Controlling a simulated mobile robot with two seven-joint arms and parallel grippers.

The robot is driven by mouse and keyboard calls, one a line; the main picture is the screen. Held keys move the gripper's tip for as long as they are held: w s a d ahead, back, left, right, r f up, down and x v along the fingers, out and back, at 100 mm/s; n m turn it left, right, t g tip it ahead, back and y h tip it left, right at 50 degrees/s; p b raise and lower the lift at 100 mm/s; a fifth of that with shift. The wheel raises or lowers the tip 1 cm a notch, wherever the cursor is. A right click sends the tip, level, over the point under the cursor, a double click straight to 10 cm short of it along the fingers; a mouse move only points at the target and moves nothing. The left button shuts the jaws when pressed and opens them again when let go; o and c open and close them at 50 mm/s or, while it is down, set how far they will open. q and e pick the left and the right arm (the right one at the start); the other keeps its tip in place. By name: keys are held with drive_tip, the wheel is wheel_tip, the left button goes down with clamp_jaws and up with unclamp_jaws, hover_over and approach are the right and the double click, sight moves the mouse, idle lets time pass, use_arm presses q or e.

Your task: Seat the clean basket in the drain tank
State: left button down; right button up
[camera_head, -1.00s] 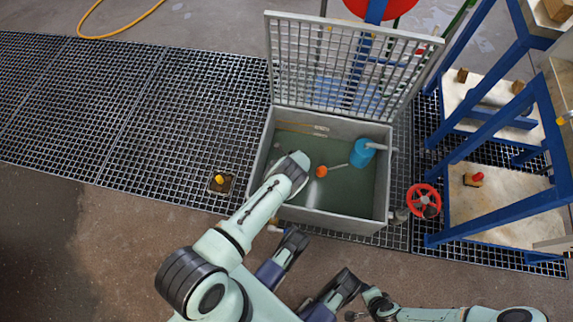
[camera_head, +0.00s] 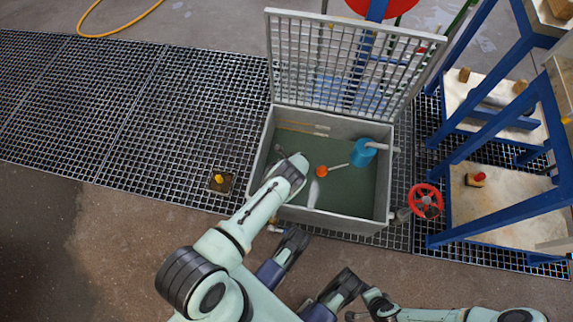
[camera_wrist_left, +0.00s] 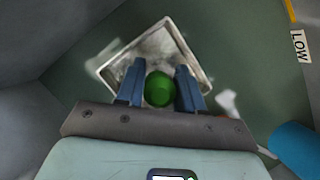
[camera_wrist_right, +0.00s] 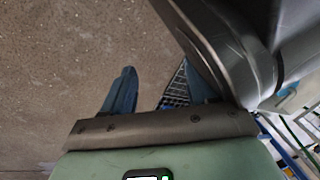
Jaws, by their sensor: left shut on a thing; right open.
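The grey drain tank (camera_head: 340,222) stands open in the head view, greenish inside. My left arm reaches into its left half and hides its own gripper there. In the left wrist view my left gripper (camera_wrist_left: 161,88) is shut on a round green knob (camera_wrist_left: 159,90). Below the knob is the square pale metal basket (camera_wrist_left: 168,44), inside the tank. The basket is mostly hidden in the head view, and I cannot tell whether it touches the tank floor. My right gripper (camera_wrist_right: 160,88) is open and empty, over the floor outside the tank.
A barred lid (camera_head: 345,65) stands raised behind the tank. Inside are a blue cylinder (camera_head: 362,153) and an orange float (camera_head: 321,171) on a rod. A red handwheel (camera_head: 425,201) and blue-framed stands (camera_head: 500,170) are at right. Floor grating (camera_head: 110,110) lies left.

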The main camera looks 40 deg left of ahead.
use_arm(q)
drive_tip(key=shift+f, duration=0.2)
drive_tip(key=c, duration=0.6)
unclamp_jaws()
